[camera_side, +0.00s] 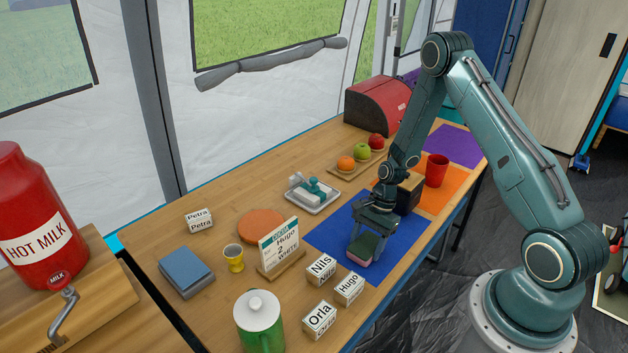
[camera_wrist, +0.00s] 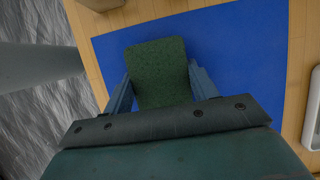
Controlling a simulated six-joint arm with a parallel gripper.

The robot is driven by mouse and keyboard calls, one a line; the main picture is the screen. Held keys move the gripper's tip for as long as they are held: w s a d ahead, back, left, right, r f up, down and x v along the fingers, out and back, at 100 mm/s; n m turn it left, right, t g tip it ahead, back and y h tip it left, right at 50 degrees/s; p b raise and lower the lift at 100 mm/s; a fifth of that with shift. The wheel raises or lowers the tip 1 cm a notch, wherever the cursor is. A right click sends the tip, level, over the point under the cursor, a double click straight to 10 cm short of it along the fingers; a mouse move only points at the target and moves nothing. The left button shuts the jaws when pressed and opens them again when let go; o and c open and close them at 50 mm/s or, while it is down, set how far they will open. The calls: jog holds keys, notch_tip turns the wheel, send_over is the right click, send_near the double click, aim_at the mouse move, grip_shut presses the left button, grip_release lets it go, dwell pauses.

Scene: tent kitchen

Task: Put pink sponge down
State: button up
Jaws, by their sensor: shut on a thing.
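The pink sponge (camera_side: 359,257) is low over the blue mat (camera_side: 330,237), with a dark green top layer and a pink layer beneath. My gripper (camera_side: 367,243) is shut on the sponge, its fingers on two opposite sides. In the wrist view the sponge (camera_wrist: 158,72) shows its green face between the two fingers, with the blue mat (camera_wrist: 240,60) behind it. I cannot tell for certain whether the sponge touches the mat.
Name blocks, Nils (camera_side: 321,268), Hugo (camera_side: 349,288) and Orla (camera_side: 319,319), stand near the mat's front corner. An order card (camera_side: 279,247) stands to the left. A white tray (camera_side: 312,195) lies behind the mat. A red cup (camera_side: 436,170) stands on the orange mat (camera_side: 458,186).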

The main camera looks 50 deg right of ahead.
jog(key=shift+f, duration=0.1)
jog(key=o, duration=0.9)
jog(key=shift+o, duration=0.2)
jog(key=v, duration=1.2)
